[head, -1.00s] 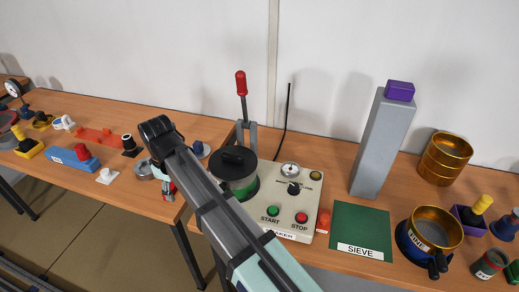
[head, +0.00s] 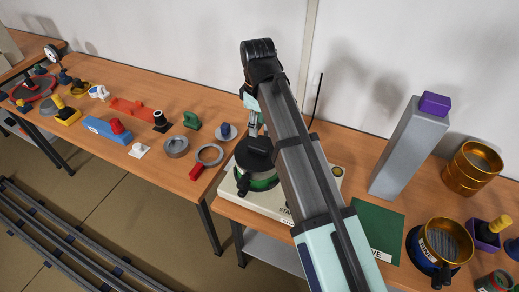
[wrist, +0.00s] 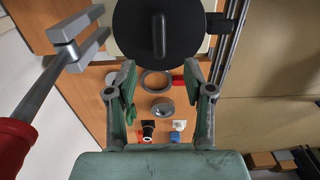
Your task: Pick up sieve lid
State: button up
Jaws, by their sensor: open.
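The sieve lid (head: 254,151) is a black disc with a raised grip bar. It lies on a green-banded sieve pan (head: 258,183) on the shaker. In the wrist view the lid (wrist: 146,41) fills the top middle, its bar running up and down the picture. My gripper (wrist: 160,78) is open and empty, its green fingers apart at the lid's lower edge in that view. I cannot tell the height between them.
A clamp lever with a red handle (wrist: 14,140) stands close at the wrist view's left. A tall grey column (head: 407,150) with a purple block stands right of my arm. The left table holds several small parts, including a grey ring (head: 175,147) and a red-handled ring (head: 209,155).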

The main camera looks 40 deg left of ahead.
aim_at(258, 146)
jog(key=shift+f+p, duration=1.8)
jog(key=shift+f, duration=3.5)
grip_shut()
